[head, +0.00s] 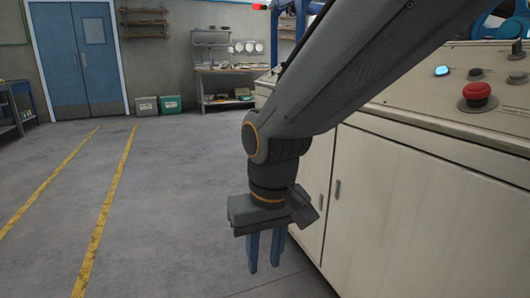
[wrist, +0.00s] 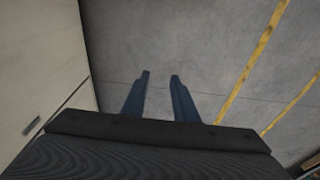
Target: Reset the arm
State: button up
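My arm reaches down from the upper right in the head view, and my gripper (head: 264,270) hangs with its two blue fingers pointing at the floor. It is beside the left side of a cream cabinet. In the wrist view, the two fingers of my gripper (wrist: 160,75) stand apart with only bare grey floor between them. The gripper is open and empty.
The cream cabinet (head: 400,200) fills the right, with a red button (head: 477,92) on its sloped top. The grey floor (head: 180,220) with yellow lines is clear to the left. Blue doors (head: 82,62), bins (head: 146,106) and a workbench (head: 228,70) stand far back.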

jog(key=s+a+f+n+g, duration=0.15)
jog(key=s+f, duration=0.35)
jog(key=s, duration=0.6)
jog(key=d+r+m+p, duration=0.3)
jog(key=d+r+p, duration=0.7)
jog(key=r+p, duration=0.3)
jog(key=d+r+m+p, duration=0.3)
jog(key=d+r+p, duration=0.8)
jog(key=p, duration=0.6)
notch_tip(320, 180, up, 3)
jog(key=shift+f+h+p, duration=0.15)
jog(key=shift+h+p, duration=0.15)
jog(key=shift+h, duration=0.1)
jog(key=shift+s+a, duration=0.1)
jog(key=shift+a, duration=0.1)
